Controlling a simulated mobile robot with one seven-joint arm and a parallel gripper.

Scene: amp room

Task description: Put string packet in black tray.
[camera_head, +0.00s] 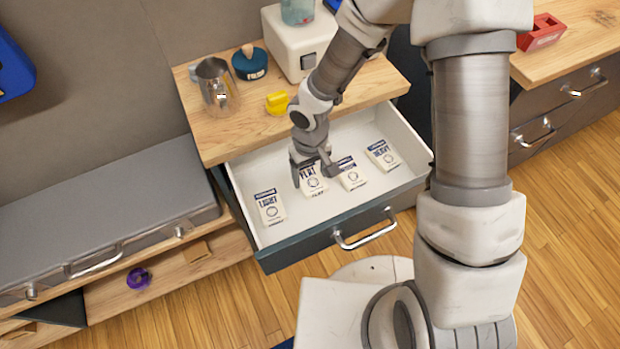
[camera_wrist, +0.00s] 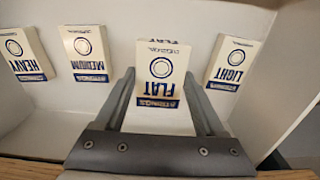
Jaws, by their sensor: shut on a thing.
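Several white and blue string packets are in the open white drawer. The FLAT packet (camera_wrist: 162,75) is between the fingers of my gripper (camera_head: 314,168), which is shut on it; it also shows in the head view (camera_head: 313,183). The LIGHT packet (camera_head: 269,206) lies to its left in the head view. The MEDIUM packet (camera_head: 351,175) and the HEAVY packet (camera_head: 382,155) lie to its right. I cannot tell whether the FLAT packet touches the drawer floor. I see no black tray in either view.
The open drawer (camera_head: 342,230) has raised walls around my gripper. On the wooden top above it are a metal pitcher (camera_head: 215,86), a dark blue round item (camera_head: 250,64), a yellow item (camera_head: 277,102) and a white box (camera_head: 292,42). A grey case (camera_head: 110,215) lies left.

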